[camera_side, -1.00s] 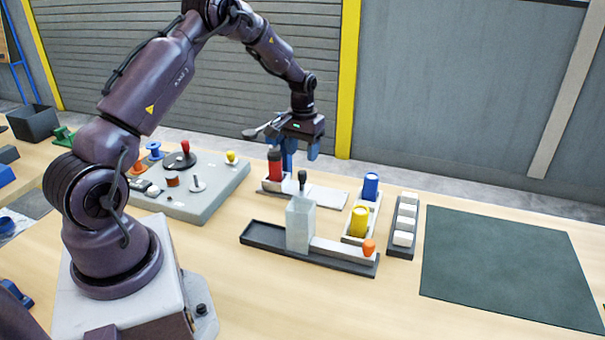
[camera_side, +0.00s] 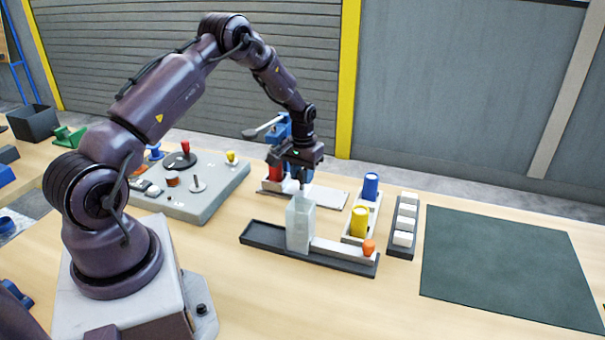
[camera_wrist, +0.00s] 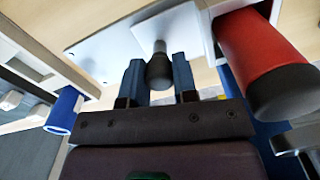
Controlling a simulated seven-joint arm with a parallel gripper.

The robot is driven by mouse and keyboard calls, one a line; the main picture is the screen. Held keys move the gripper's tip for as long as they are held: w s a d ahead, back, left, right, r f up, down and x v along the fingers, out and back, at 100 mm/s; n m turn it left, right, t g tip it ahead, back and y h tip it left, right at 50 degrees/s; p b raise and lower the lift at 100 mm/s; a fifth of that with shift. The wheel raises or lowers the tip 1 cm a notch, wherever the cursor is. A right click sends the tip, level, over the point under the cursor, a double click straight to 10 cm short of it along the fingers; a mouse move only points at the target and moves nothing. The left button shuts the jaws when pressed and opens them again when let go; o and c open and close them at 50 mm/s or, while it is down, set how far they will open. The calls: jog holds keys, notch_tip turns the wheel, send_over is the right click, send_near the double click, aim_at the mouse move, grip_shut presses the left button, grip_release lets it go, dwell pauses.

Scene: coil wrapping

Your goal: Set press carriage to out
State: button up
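A dark knob (camera_wrist: 159,72) on a short metal post stands on a white plate (camera_wrist: 105,50); I take this to be the press carriage handle. In the side view the plate (camera_side: 328,198) lies behind a pale translucent block (camera_side: 300,225). My gripper (camera_side: 303,178) is lowered over the knob. In the wrist view its blue fingers (camera_wrist: 158,80) stand on either side of the knob, close to it, apparently open. A red cylinder with a black cap (camera_wrist: 268,65) is beside it; it is also in the side view (camera_side: 274,172). A blue upright with a grey lever (camera_side: 262,132) is behind.
The translucent block stands on a dark track (camera_side: 262,233) in front. A blue cylinder (camera_side: 371,186) and a yellow one (camera_side: 358,221) are to the right. A grey control panel (camera_side: 205,205) is at left. The dark green mat (camera_side: 510,265) is clear.

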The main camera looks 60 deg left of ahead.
jog(key=w+d, duration=0.7)
jog(key=shift+w+d, duration=0.3)
grip_shut()
jog(key=o, duration=1)
grip_release()
jog(key=shift+c, duration=0.2)
jog(key=shift+a+r, duration=0.1)
jog(key=shift+r, duration=0.15)
notch_tip(320, 180, up, 13)
jog(key=shift+f, duration=0.2)
